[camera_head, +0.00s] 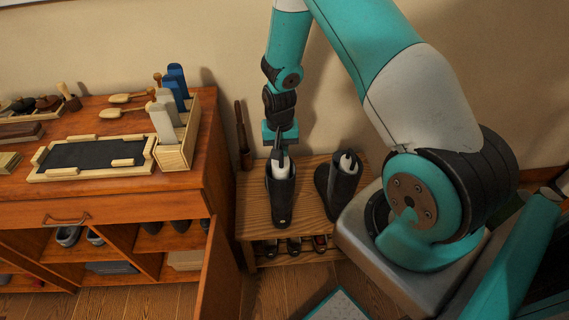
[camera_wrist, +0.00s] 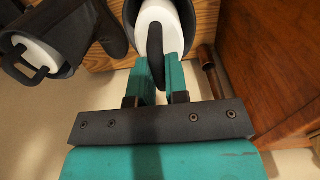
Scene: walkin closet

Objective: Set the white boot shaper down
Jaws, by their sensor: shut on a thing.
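The white boot shaper (camera_head: 280,170) is in the shaft of the left black boot (camera_head: 282,205) on the low wooden bench; only its upper part shows. My gripper (camera_head: 279,150) is above it, pointing down, shut on its dark handle. In the wrist view my gripper's teal fingers (camera_wrist: 161,75) are on both sides of the dark loop handle, and the white shaper (camera_wrist: 164,22) shows inside the boot opening. Whether the shaper rests on the boot's inside cannot be seen.
A second black boot (camera_head: 337,187) with a white shaper (camera_head: 347,162) stands close on the right. The bench (camera_head: 250,215) has shoes below. A wooden cabinet (camera_head: 215,150) with a tray and a box of brushes stands left. A brown stick (camera_head: 242,135) leans on the wall.

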